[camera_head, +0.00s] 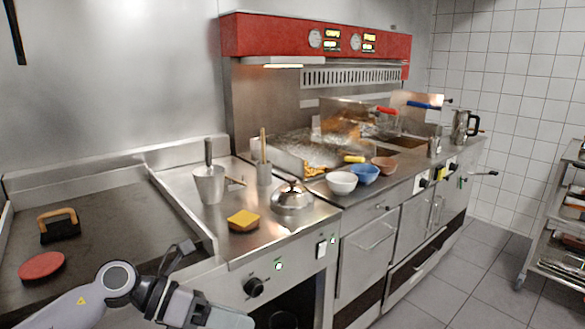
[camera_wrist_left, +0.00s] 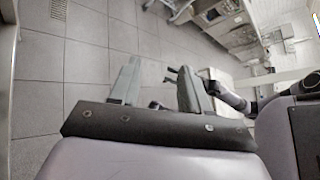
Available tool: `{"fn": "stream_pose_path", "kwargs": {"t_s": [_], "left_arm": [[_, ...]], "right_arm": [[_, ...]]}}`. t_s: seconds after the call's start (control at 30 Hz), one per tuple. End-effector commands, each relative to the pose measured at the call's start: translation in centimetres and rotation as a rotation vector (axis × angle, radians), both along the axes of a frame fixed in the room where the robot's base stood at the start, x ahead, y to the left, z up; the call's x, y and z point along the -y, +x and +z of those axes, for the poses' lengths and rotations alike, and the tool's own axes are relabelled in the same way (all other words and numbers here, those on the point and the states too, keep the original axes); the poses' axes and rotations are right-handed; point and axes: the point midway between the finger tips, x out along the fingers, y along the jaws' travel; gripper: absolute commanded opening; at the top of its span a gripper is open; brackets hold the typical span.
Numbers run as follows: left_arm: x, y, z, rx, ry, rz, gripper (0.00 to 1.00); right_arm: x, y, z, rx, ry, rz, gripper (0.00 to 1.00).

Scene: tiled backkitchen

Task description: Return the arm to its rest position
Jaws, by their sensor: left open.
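My left arm comes in from the bottom left of the head view, in front of the griddle and counter. Its wrist end (camera_head: 205,312) is low at the bottom edge, below the counter front, and partly cut off. In the left wrist view my left gripper (camera_wrist_left: 159,84) shows two grey fingers spread apart with nothing held between them. Beyond the fingers is the tiled floor (camera_wrist_left: 90,75). My right gripper is not identifiable in either view.
The griddle (camera_head: 110,238) holds a red round patty (camera_head: 42,266) and a wooden-handled press (camera_head: 60,228). A yellow sponge (camera_head: 243,220), steel pot (camera_head: 209,186), domed lid (camera_head: 292,197) and bowls (camera_head: 341,182) stand on the counter. A rack (camera_head: 552,225) stands right; floor between is clear.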

Motion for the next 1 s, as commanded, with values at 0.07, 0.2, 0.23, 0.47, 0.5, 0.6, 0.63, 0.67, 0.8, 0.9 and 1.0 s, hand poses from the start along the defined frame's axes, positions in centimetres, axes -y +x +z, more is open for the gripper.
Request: {"fn": "stream_pose_path", "kwargs": {"t_s": [0.07, 0.2, 0.23, 0.47, 0.5, 0.6, 0.63, 0.67, 0.8, 0.9, 1.0], "left_arm": [[2.3, -1.3, 0.1, -0.104, -0.167, 0.053, 0.47], [4.5, -2.3, 0.9, -0.301, -0.45, 0.189, 0.47], [4.6, -2.4, 0.9, -0.349, -0.506, 0.224, 0.47], [3.3, -2.4, -0.3, -0.74, -0.908, 0.534, 0.47], [2.7, -2.4, -1.0, -0.813, -0.969, 0.598, 0.47], [0.8, -2.6, -3.3, -1.0, -1.115, 0.765, 0.47], [0.1, -2.8, -4.1, -1.056, -1.155, 0.818, 0.47], [-0.6, -3.1, -5.0, -1.113, -1.194, 0.871, 0.47], [-3.8, -5.3, -10.2, -1.379, -1.357, 1.14, 0.47], [-6.1, -8.1, -14.3, -1.566, -1.454, 1.344, 0.47], [-7.9, -11.5, -18.0, -1.731, -1.528, 1.538, 0.47]], "right_arm": [[0.0, 0.0, 0.2, 0.0, 0.001, -0.001, 0.43], [0.0, 0.0, 0.4, 0.0, 0.001, -0.001, 0.43], [0.0, 0.0, 0.5, 0.0, 0.001, -0.001, 0.43], [0.0, 0.0, 0.8, 0.0, 0.001, -0.001, 0.43], [0.0, 0.0, 0.9, 0.0, 0.001, -0.001, 0.43], [0.0, 0.0, 1.0, -0.001, 0.001, -0.001, 0.43], [0.0, 0.0, 1.0, -0.001, 0.001, -0.001, 0.43], [0.0, 0.0, 1.1, -0.001, 0.001, -0.001, 0.43], [0.0, 0.0, 1.3, -0.001, 0.001, -0.001, 0.43], [0.0, 0.0, 1.4, -0.001, 0.001, -0.001, 0.43], [0.0, 0.0, 1.6, -0.001, 0.001, -0.001, 0.43]]}}
